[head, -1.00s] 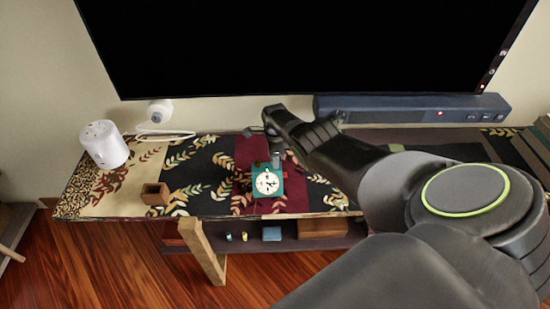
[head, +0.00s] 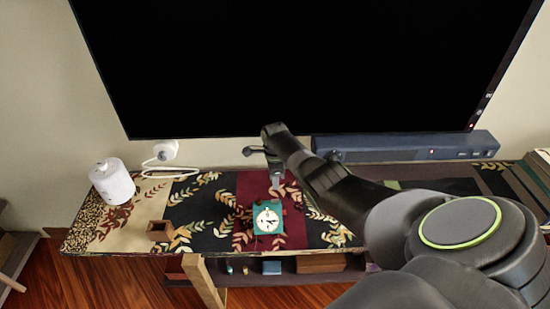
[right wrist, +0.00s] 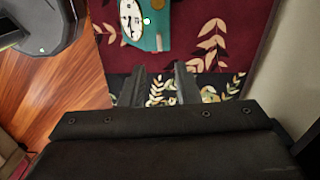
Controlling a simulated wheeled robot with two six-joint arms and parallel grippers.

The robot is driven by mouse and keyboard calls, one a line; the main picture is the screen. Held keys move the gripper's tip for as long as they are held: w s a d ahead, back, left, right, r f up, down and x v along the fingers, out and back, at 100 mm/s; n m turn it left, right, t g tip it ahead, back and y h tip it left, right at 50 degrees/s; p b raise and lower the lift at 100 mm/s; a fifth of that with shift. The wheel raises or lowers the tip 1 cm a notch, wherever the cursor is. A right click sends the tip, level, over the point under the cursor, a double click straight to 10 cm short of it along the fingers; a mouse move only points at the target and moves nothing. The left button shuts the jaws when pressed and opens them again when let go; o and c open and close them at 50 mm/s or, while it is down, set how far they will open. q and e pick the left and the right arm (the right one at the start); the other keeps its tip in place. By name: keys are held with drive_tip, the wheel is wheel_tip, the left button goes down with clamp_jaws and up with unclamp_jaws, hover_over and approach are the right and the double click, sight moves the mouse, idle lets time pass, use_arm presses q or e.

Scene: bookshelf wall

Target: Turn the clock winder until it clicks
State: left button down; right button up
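A teal clock (head: 256,222) with a round white face stands on the patterned runner on the long shelf top. The clock also shows at the top of the right wrist view (right wrist: 158,30), with a small brownish-gold part (right wrist: 160,3) at the picture's edge; I cannot tell whether that is the winder. My right gripper (head: 275,181) is just behind and above the clock in the head view, apart from it. In the right wrist view its two fingers (right wrist: 158,78) are spread with only the runner showing between them. My left gripper is not in view.
A white cylinder (head: 112,184) and a white camera-like device (head: 166,150) with a cable stand left. A small brown open box (head: 160,231) sits left of the clock. A soundbar (head: 405,147) lies under the large black screen (head: 300,65). Small items are on the lower shelf.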

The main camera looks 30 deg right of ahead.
wheel_tip(320, 180, up, 7)
idle(0.4)
drive_tip(key=shift+s+f, duration=0.1)
idle(0.6)
